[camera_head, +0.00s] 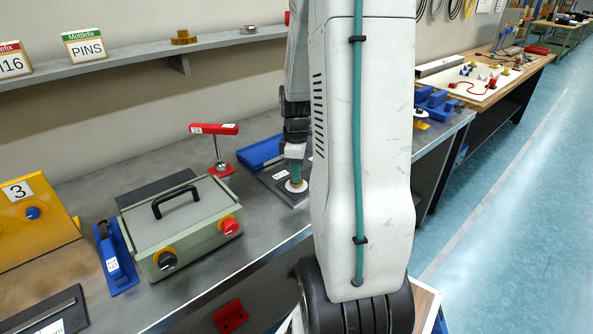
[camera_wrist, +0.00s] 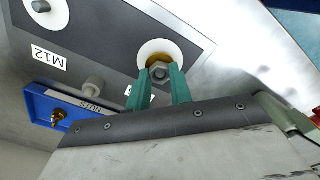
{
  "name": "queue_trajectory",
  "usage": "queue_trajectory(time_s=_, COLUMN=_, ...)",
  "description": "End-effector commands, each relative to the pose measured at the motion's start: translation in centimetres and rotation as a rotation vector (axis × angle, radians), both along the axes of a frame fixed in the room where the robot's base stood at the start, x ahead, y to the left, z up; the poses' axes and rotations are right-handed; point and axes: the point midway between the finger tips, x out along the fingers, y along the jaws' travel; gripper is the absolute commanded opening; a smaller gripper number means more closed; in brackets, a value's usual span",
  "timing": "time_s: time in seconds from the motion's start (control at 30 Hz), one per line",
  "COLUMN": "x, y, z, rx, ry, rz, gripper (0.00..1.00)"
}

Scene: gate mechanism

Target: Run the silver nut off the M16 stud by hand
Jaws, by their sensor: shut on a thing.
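In the wrist view the silver nut (camera_wrist: 159,73) is a small hex piece between the tips of my gripper's two green fingers (camera_wrist: 160,82). My gripper is shut on it. A brass-coloured ring (camera_wrist: 160,59) shows right behind the nut, over a white disc (camera_wrist: 147,48) on the dark plate (camera_wrist: 100,38). How far the nut sits along the stud is hidden. In the head view my gripper (camera_head: 295,179) points down at the white disc (camera_head: 297,187) on the dark plate (camera_head: 272,178); the nut is too small to make out there.
A green-grey box (camera_head: 185,220) and a red-topped lever (camera_head: 214,129) stand to the left.

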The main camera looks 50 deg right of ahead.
Motion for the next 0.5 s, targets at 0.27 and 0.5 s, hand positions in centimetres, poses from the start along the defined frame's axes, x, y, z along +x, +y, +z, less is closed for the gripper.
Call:
queue_trajectory(time_s=0.27, x=0.03, y=-0.16, z=0.23, rx=-0.003, ry=-0.002, rz=0.064, gripper=0.01)
queue_trajectory(time_s=0.5, x=0.04, y=-0.11, z=0.86, rx=-0.003, ry=-0.001, rz=0.062, gripper=0.01)
